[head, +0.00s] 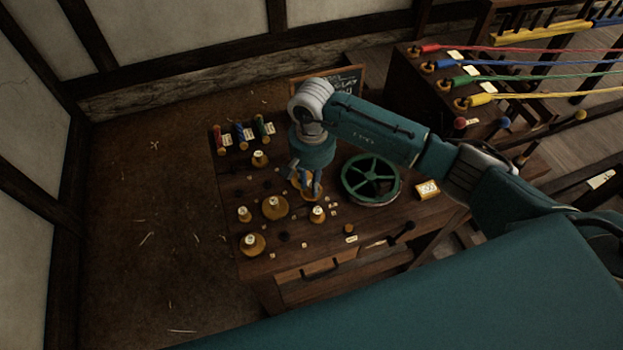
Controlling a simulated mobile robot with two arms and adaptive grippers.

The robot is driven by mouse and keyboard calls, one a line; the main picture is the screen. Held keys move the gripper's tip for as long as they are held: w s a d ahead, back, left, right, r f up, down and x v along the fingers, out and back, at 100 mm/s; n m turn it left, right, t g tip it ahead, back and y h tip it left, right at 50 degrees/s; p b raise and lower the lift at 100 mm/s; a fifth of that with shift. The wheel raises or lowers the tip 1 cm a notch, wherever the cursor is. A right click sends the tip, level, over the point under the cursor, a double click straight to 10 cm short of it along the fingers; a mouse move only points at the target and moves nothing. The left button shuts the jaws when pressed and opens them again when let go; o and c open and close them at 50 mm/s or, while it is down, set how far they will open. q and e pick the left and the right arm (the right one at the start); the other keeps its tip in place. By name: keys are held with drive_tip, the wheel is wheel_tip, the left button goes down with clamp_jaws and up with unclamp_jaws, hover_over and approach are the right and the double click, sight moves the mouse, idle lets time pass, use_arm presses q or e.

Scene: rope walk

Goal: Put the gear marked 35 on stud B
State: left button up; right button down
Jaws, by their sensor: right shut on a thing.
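My right gripper (311,190) points down over the middle of the wooden bench (345,222). It is shut on a brass gear (297,184), which the fingers and wrist partly cover. I cannot read this gear's number or tell how high it is held. Other brass gears with pale-topped hubs are on the bench: a large one (275,208), a front one (253,244), and smaller ones at left (244,214), right (317,214) and back (260,159). Small pale tags and dark studs lie among them. Their letters are too small to read, so I cannot tell which is stud B. My left gripper is not in view.
A green spoked handwheel (371,179) stands right of the gripper. Red, blue and green bobbins (241,132) are at the back left, and a chalkboard (338,79) is behind. Coloured ropes (540,73) stretch rightward from the back bench.

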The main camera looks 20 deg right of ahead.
drive_tip(key=shift+f, duration=0.55)
drive_tip(key=shift+f+b, duration=0.35)
drive_tip(key=shift+f, duration=0.05)
drive_tip(key=shift+f+b, duration=0.4)
drive_tip(key=shift+f, duration=0.25)
drive_tip(key=shift+f+b, duration=0.5)
drive_tip(key=shift+b, duration=0.1)
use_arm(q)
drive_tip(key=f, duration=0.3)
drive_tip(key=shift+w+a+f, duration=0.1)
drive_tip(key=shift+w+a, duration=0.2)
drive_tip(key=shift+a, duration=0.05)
use_arm(e)
drive_tip(key=shift+f, duration=0.15)
use_arm(q)
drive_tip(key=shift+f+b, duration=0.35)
drive_tip(key=shift+b, duration=0.2)
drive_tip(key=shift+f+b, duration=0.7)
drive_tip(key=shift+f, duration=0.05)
use_arm(e)
drive_tip(key=shift+f, duration=0.5)
drive_tip(key=c, duration=1.5)
unclamp_jaws()
